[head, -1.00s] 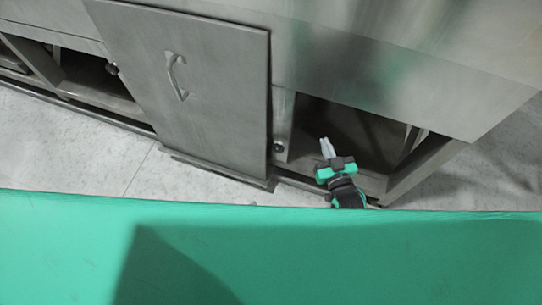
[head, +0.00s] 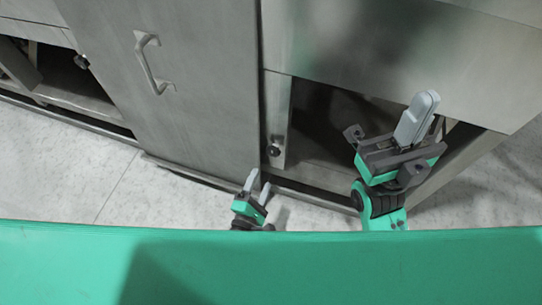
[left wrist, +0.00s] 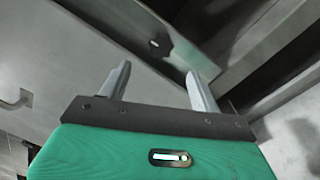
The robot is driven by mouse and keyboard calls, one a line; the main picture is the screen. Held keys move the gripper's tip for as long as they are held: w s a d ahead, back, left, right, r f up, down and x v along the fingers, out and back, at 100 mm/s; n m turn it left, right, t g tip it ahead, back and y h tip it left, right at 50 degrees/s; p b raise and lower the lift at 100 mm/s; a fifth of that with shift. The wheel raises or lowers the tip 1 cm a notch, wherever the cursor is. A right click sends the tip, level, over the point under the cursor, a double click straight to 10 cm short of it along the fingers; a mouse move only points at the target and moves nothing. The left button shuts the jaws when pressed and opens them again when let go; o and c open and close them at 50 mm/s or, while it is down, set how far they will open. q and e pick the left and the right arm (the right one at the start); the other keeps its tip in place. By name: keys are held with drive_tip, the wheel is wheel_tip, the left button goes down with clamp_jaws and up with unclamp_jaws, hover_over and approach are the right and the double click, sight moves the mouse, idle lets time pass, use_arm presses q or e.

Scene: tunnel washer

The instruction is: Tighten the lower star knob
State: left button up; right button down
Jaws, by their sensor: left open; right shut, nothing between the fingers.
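The dark star knob (head: 273,151) sits low on a narrow upright metal strip, just right of the grey door. It also shows in the left wrist view (left wrist: 160,45), beyond the fingertips, partly in shadow. My left gripper (head: 258,183) is open and empty, below and slightly left of the knob in the head view, apart from it. Its two fingers (left wrist: 160,82) show in the left wrist view with the knob's strip beyond the gap. My right gripper (head: 420,112) is shut and empty, well to the right of the knob, in front of the open bay.
The grey door (head: 170,90) with a bar handle (head: 150,65) stands left of the knob. Another dark knob (head: 81,62) shows at a bay further left. A dark open bay (head: 325,135) lies right of the strip. Pale floor (head: 90,180) is clear in front.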

sight(272, 154)
use_arm(q)
drive_tip(key=b+x, duration=0.1)
drive_tip(key=x, duration=0.9)
drive_tip(key=shift+f+b, duration=0.1)
drive_tip(key=shift+b, duration=0.2)
drive_tip(key=c, duration=1)
